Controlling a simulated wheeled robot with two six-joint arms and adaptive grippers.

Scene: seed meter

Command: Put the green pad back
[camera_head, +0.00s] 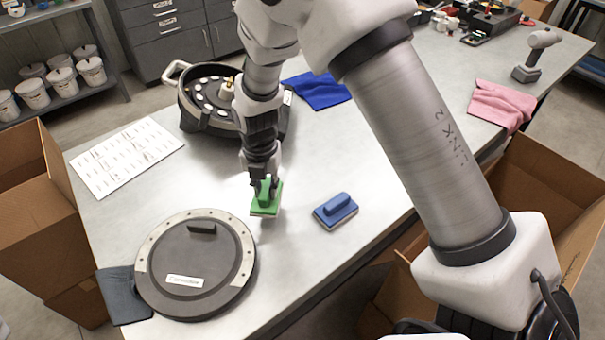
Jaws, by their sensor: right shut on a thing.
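The green pad (265,207) is a small block with a raised grip on top. My right gripper (265,184) points down and is shut on the pad's grip. The pad is over the middle of the table, between the round black disc and the blue pad. I cannot tell whether its underside touches the table. A blue pad (335,211) of the same kind lies on the table to the right of it. My left gripper is not in view.
The grey table (290,262) holds a round black disc (190,262), a round black housing (207,97), a white sheet (127,156), a blue cloth (318,91), a pink cloth (500,104) and a drill (536,56). Cardboard boxes (40,215) flank it. Bare tabletop surrounds the pads.

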